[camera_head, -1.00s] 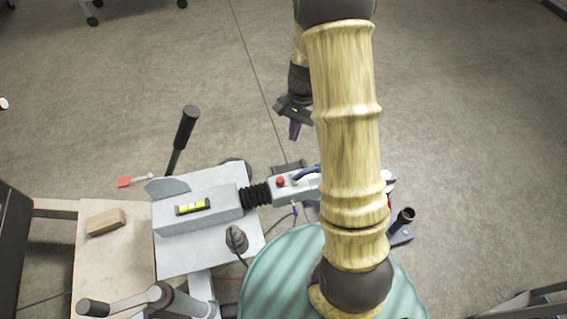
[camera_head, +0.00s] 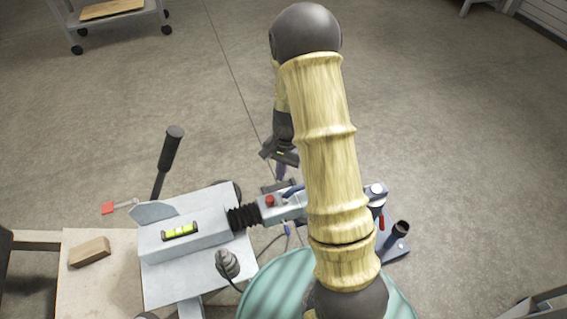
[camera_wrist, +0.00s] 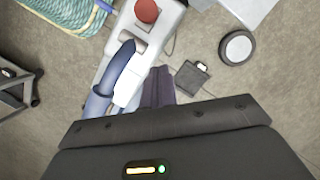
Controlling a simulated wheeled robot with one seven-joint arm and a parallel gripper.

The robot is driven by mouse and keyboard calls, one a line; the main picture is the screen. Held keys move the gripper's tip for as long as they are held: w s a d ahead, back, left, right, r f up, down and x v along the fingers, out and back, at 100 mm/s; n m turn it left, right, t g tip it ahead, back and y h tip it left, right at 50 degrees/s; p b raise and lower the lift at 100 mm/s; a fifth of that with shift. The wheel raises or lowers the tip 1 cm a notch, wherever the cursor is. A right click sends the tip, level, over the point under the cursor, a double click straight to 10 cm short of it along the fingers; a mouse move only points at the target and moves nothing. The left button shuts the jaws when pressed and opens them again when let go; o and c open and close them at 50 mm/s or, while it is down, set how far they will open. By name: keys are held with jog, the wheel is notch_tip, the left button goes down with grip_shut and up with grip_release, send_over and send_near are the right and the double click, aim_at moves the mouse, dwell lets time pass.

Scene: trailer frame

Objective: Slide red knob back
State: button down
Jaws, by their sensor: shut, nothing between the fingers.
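A round red knob (camera_head: 270,201) sits on top of the light grey coupling head (camera_head: 283,211), just ahead of the black bellows. It also shows at the top of the wrist view (camera_wrist: 147,11). A blue curved handle (camera_wrist: 113,72) lies along the coupling beside it. My gripper (camera_head: 281,173) is shut and empty, pointing down just beyond the coupling. In the wrist view its purple fingers (camera_wrist: 158,86) appear beside the handle, apart from the knob. Whether they touch the coupling cannot be told. My arm hides part of the coupling's front end.
A black lever (camera_head: 168,150) stands upright at the left of the trailer frame. A spirit level (camera_head: 180,231) lies on the grey housing. A wooden block (camera_head: 89,252) rests on the board at left. Another red part (camera_head: 381,220) hangs right of my arm.

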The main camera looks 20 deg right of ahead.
aim_at(271, 201)
jog(key=s+a, duration=0.1)
jog(key=s+a+f, duration=0.1)
jog(key=s+a+b, duration=0.1)
jog(key=shift+a+f, duration=0.15)
jog(key=shift+f, duration=0.15)
jog(key=shift+d, duration=0.25)
jog(key=shift+s, duration=0.1)
jog(key=shift+a+r+p, duration=0.1)
jog(key=shift+a+p, duration=0.7)
jog(key=shift+a, duration=0.75)
